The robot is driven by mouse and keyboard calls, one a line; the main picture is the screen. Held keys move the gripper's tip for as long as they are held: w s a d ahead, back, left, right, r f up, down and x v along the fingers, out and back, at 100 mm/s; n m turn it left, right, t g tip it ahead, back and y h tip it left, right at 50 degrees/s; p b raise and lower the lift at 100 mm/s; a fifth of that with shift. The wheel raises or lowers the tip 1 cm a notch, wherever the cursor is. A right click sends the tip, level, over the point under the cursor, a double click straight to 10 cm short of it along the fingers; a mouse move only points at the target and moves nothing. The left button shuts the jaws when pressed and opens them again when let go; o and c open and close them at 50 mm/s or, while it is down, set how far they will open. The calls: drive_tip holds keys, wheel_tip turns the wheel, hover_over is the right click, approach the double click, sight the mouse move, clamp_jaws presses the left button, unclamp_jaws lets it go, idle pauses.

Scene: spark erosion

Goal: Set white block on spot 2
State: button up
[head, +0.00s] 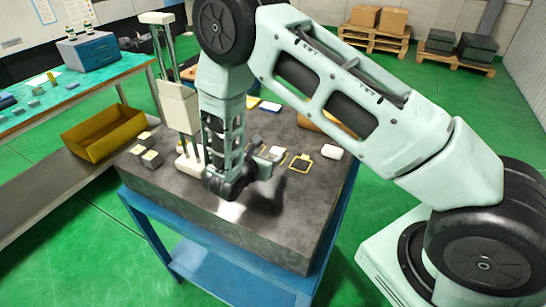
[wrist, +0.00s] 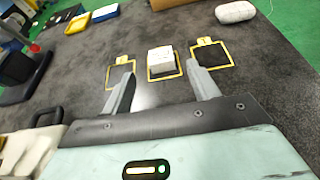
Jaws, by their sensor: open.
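A white block (wrist: 161,57) sits inside the middle of three yellow-outlined spots on a dark grey slab (wrist: 270,90). The left spot (wrist: 109,73) and the right spot (wrist: 222,67) look empty; I cannot read the numbers on their small tags. My gripper (wrist: 160,70) is open, its two fingers apart and pointing at the block, with the block between or just beyond the tips. I see no contact. In the head view my gripper (head: 266,163) is low over the slab, left of the right spot (head: 301,164), and partly hides the block area.
A white rounded object (head: 332,151) lies right of the spots. Left of my arm stands a tall cream stand (head: 178,105), with small grey-white blocks (head: 152,159) beside it. A yellow bin (head: 105,134) is farther left. The slab's front is clear.

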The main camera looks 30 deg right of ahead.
drive_tip(key=v, duration=0.3)
drive_tip(key=shift+b, duration=0.3)
drive_tip(key=s+a+r+m+g+y, duration=0.2)
drive_tip(key=s+a+r+m+y, duration=0.2)
drive_tip(key=s, duration=0.6)
drive_tip(key=s+a+r+m+g+y, duration=0.3)
drive_tip(key=s+a+r+m+y, duration=0.1)
drive_tip(key=s+r+m, duration=0.3)
drive_tip(key=s+a+r+m+g+y, duration=0.2)
drive_tip(key=s+r, duration=0.5)
drive_tip(key=s, duration=0.5)
drive_tip(key=a+m+y, duration=0.1)
drive_tip(key=a+m, duration=0.1)
drive_tip(key=m, duration=0.1)
drive_tip(key=shift+s+a+m+y, duration=0.35)
drive_tip(key=shift+a+m+y, duration=0.05)
